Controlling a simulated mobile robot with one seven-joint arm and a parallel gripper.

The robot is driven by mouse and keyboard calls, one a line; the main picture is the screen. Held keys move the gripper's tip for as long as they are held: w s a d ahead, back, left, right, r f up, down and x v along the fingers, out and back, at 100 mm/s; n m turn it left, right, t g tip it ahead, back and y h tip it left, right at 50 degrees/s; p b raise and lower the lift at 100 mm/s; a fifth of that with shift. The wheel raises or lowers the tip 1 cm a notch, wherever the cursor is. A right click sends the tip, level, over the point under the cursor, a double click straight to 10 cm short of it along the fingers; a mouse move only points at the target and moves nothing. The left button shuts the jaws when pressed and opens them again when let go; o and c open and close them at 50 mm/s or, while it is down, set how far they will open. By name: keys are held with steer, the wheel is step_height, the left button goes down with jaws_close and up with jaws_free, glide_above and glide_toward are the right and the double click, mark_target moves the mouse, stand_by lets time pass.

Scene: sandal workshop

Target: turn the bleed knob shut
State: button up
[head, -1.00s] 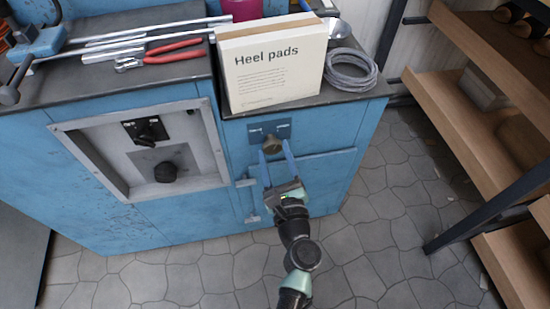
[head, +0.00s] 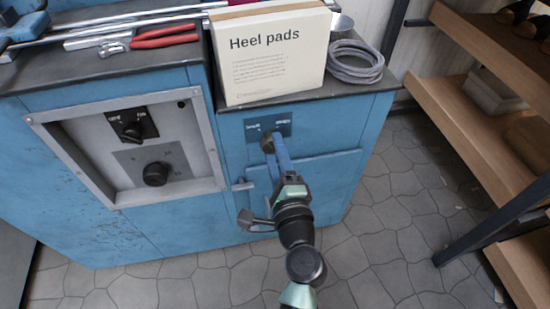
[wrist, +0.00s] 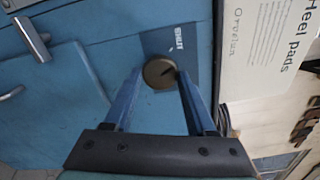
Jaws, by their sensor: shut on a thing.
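The fingers are shut on the knob. In the wrist view the gripper (wrist: 156,82) has one finger on each side of it; the exact contact is hard to see.
A Heel pads box (head: 272,55) and a grey cable coil (head: 355,62) stand on the cabinet top above the knob. A recessed panel with a black knob (head: 155,174) is to the left. A small lever (head: 252,220) is below. Wooden shelves (head: 470,110) are at right.

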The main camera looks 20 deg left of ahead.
steer(key=shift+n+b, duration=0.85)
steer(key=shift+n, duration=0.65)
steer(key=o, duration=1.3)
steer(key=shift+o, duration=0.2)
steer(key=shift+s, duration=0.1)
steer(key=p+v, duration=0.1)
steer(key=v, duration=1.2)
